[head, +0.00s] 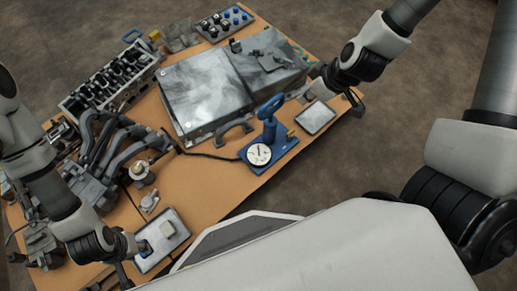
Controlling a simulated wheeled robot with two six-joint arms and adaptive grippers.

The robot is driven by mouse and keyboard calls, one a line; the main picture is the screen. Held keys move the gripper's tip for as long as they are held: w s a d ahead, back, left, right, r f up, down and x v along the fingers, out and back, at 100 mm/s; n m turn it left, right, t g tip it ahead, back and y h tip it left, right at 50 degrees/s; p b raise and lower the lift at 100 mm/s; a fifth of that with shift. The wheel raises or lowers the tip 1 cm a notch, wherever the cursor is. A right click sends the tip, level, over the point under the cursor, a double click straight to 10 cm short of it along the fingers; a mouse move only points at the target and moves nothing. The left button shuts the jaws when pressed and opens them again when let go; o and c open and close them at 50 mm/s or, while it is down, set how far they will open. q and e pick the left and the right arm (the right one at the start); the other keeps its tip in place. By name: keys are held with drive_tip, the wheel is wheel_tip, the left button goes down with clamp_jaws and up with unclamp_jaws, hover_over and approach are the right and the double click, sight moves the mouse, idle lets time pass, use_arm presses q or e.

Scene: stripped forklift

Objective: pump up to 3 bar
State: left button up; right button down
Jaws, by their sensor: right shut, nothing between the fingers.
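A blue hand pump (269,130) stands on a blue base near the right side of the wooden table. Its handle (270,105) is at the top, and a round white gauge (259,154) faces me at the front. The gauge's needle is too small to read. My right gripper (308,92) is shut and empty, to the upper right of the pump handle and apart from it. My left gripper (142,246) is low at the left edge of a small tray (172,246); its fingers are too small and dark to tell whether they are open.
A dark hose (205,155) runs left from the pump. A large grey metal case (205,90) lies behind it. A second small tray (315,117) lies right of the pump. An engine head (110,75) and grey pipes (115,140) crowd the left. Bare wood shows left of the gauge.

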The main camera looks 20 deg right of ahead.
drive_tip(key=w+a+g+h+p, duration=0.2)
drive_tip(key=w+a+g+p, duration=0.1)
drive_tip(key=w+p, duration=0.4)
drive_tip(key=shift+w+a+f+p, duration=0.15)
drive_tip(key=shift+a+f+p, duration=0.05)
drive_tip(key=shift+a+p, duration=0.5)
drive_tip(key=shift+f, duration=0.1)
